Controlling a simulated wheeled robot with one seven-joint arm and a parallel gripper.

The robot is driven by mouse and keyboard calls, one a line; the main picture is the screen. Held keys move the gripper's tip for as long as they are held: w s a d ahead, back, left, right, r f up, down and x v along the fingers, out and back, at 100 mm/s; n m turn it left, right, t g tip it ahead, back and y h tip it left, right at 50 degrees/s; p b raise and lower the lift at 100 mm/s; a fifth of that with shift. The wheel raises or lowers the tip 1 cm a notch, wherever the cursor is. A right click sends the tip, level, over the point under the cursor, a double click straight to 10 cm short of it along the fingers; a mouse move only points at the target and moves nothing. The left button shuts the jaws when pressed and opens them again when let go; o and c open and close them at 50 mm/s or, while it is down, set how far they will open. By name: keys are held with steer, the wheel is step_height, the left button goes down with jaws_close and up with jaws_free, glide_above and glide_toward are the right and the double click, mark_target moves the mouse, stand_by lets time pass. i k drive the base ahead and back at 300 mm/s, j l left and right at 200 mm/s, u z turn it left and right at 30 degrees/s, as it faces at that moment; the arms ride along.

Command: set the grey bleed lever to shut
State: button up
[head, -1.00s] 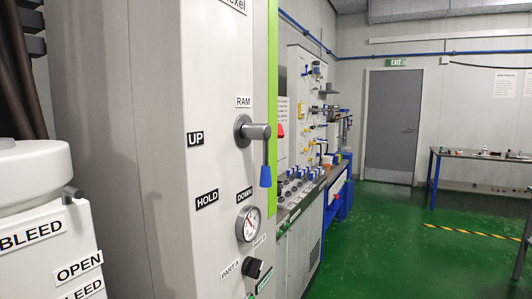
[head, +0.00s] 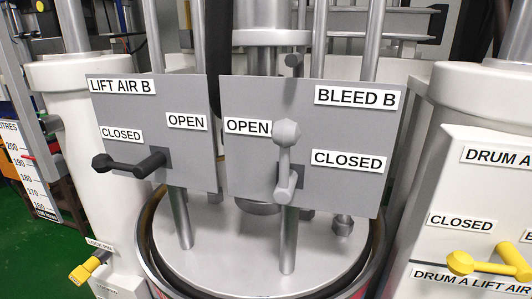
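The grey bleed lever (head: 285,155) is on the grey panel (head: 249,96) marked BLEED B, right of centre in the head view. Its handle stands up from its lower pivot, with the round knob at the top beside the OPEN label (head: 247,127). The CLOSED label (head: 348,161) is to the right of the lever. My gripper is not in view.
A second grey panel (head: 112,113), marked LIFT AIR B, stands on the left. Its black lever (head: 128,164) points left, under a CLOSED label. Both panels stand on posts above a round drum lid (head: 230,245). A yellow lever (head: 488,263) is at the lower right.

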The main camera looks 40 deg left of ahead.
mark_target(285, 133)
steer(key=u, duration=1)
